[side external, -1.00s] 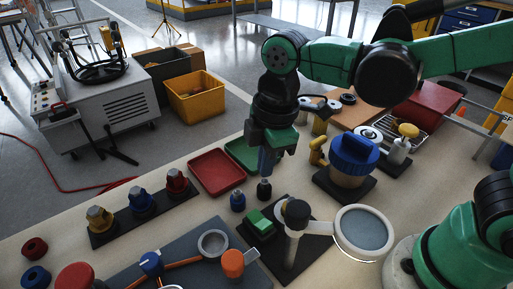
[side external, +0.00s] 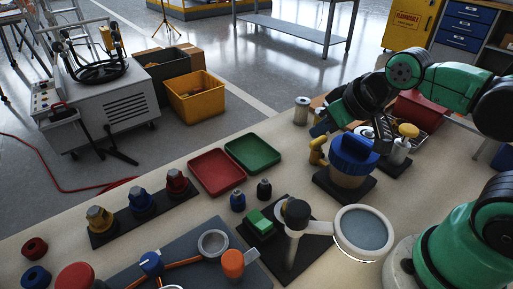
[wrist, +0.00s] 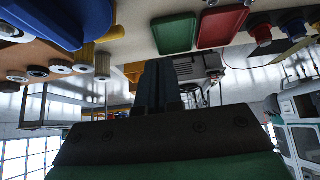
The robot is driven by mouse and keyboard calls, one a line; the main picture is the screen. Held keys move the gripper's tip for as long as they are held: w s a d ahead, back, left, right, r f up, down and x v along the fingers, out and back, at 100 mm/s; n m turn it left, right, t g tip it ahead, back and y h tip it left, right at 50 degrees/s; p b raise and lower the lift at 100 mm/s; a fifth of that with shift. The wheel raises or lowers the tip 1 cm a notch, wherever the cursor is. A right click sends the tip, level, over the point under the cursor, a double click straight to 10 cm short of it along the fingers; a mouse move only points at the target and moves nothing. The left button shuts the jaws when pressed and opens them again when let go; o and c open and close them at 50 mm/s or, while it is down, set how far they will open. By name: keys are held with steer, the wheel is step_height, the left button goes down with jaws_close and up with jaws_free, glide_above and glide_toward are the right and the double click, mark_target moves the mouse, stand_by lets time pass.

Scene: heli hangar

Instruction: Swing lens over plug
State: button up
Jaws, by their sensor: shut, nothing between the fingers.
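The lens (side external: 365,232) is a round, pale-rimmed disc on an arm from a post with a dark knob (side external: 295,212). It hangs to the right of the post, over the bare table. A green block (side external: 260,222) sits on the black base left of the post. Small blue (side external: 238,200) and black (side external: 264,189) plug-like pieces stand behind it; I cannot tell which thing is the plug. My gripper (side external: 318,128) is shut and empty, tilted, behind the blue-lidded pot and away from the lens. Its fingers show in the wrist view (wrist: 158,75).
The blue-lidded pot (side external: 352,156) and a yellow handle (side external: 317,152) stand between my gripper and the lens. Red (side external: 216,172) and green (side external: 253,152) trays lie left. An orange knob (side external: 232,263) is near the front.

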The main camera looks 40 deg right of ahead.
steer(key=o, duration=0.3)
steer(key=shift+a, duration=0.15)
steer(key=o, duration=0.6)
steer(key=a+n, duration=0.1)
steer(key=a+n+g, duration=0.1)
steer(key=n, duration=0.1)
steer(key=a+r+n, duration=0.1)
steer(key=n, duration=0.1)
steer(key=shift+s+a+y, duration=0.25)
steer(key=shift+s+y, duration=0.05)
steer(key=shift+y, duration=0.1)
step_height(320, 180, up, 5)
steer(key=n+g, duration=0.6)
steer(key=n, duration=1.5)
glide_above(299, 208)
steer(key=shift+w+d+f+h, duration=0.15)
steer(key=shift+w+f+h, duration=0.05)
steer(key=shift+w+h, duration=0.1)
steer(key=shift+s+n, duration=0.25)
steer(key=shift+n, duration=0.15)
steer(key=shift+a+f, duration=0.15)
steer(key=shift+a, duration=0.05)
steer(key=shift+f, duration=2.55)
jaws_close()
